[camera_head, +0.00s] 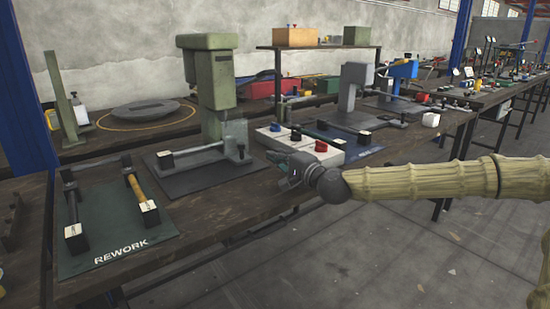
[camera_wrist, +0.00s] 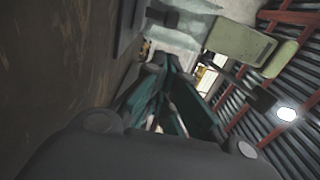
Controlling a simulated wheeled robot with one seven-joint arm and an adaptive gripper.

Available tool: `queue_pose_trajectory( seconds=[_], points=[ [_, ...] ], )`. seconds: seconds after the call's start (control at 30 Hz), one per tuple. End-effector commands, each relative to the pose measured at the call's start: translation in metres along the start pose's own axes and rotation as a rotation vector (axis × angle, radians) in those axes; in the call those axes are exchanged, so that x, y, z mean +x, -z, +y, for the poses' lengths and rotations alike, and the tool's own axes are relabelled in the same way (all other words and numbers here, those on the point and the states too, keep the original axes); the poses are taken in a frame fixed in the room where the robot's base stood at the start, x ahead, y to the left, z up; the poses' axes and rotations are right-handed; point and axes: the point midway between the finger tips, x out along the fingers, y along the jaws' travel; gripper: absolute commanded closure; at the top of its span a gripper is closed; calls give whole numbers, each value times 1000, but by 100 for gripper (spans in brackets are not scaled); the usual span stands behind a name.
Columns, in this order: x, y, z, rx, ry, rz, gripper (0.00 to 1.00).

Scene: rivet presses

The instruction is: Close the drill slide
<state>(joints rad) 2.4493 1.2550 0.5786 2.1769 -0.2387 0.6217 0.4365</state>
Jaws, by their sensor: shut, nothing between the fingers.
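A green drill press (camera_head: 215,85) stands on a dark base plate on the near bench. I cannot tell which of these parts is the drill slide. My gripper (camera_head: 280,170) is shut and empty, low over the bench's front edge, to the right of the press and in front of the white button box. In the wrist view my gripper (camera_wrist: 162,85) points toward a green machine body (camera_wrist: 240,42), apart from it.
A white button box (camera_head: 300,142) with blue, black and red buttons stands right of the press. A green REWORK mat (camera_head: 115,225) with bars lies at the left. A grey press (camera_head: 350,90) stands farther right. The floor (camera_head: 400,245) in front is clear.

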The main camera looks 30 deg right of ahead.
Motion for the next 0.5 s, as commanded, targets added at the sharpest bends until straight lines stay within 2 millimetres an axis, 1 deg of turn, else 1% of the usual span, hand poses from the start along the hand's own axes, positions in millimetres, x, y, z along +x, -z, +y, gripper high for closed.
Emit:
queue_pose_trajectory(
  seconds=[0.03,0.27,0.5],
  points=[
    [6,0,3,-2,-1,-1,100],
    [35,-1,3,-2,-1,-1,100],
    [68,0,2,-2,0,0,100]
  ],
)
